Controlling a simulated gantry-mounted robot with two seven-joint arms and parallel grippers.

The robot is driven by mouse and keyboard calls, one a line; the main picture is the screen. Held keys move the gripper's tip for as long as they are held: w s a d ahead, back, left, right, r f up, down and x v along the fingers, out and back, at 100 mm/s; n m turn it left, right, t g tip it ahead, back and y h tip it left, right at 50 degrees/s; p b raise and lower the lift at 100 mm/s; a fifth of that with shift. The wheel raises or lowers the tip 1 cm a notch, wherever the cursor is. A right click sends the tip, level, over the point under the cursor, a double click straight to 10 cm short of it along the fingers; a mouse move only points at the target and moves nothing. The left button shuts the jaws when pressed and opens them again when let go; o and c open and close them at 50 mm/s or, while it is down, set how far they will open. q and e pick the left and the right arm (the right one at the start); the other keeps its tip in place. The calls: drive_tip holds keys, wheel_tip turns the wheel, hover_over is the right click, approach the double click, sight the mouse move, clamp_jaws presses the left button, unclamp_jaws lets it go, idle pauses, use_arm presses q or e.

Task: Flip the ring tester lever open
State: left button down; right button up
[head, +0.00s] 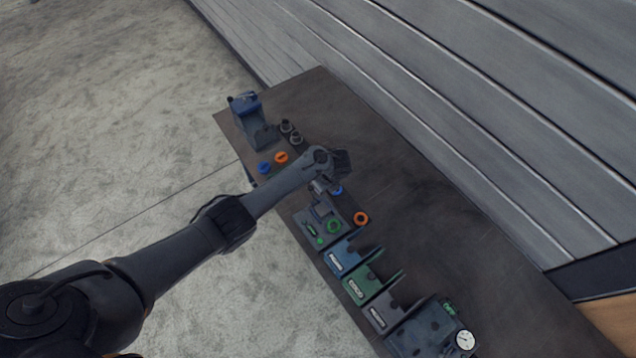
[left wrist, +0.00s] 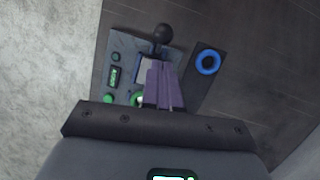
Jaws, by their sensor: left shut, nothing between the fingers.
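The ring tester is a grey panel (head: 304,229) with green buttons and a small display, at the table's near edge in the head view. It also shows in the left wrist view (left wrist: 118,45). Its lever ends in a black ball knob (left wrist: 162,34), just beyond my fingertips in the left wrist view; whether they touch cannot be told. My left gripper (head: 322,187) is over the tester's far side, with its purple fingers (left wrist: 160,66) shut and empty. The fingers and gripper body hide part of the tester and the lever's base. My right gripper is not in view.
A blue ring (left wrist: 208,62) lies on a dark plate beside the tester. An orange ring (head: 361,218) lies to the tester's right. Blue (head: 344,257), green (head: 362,286) and grey bins and a dial gauge (head: 464,339) line the near edge. The table's far right side is clear.

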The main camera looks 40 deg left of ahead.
use_arm(q)
drive_tip(key=p+v, duration=0.1)
drive_tip(key=v, duration=0.9)
drive_tip(key=shift+r, duration=0.3)
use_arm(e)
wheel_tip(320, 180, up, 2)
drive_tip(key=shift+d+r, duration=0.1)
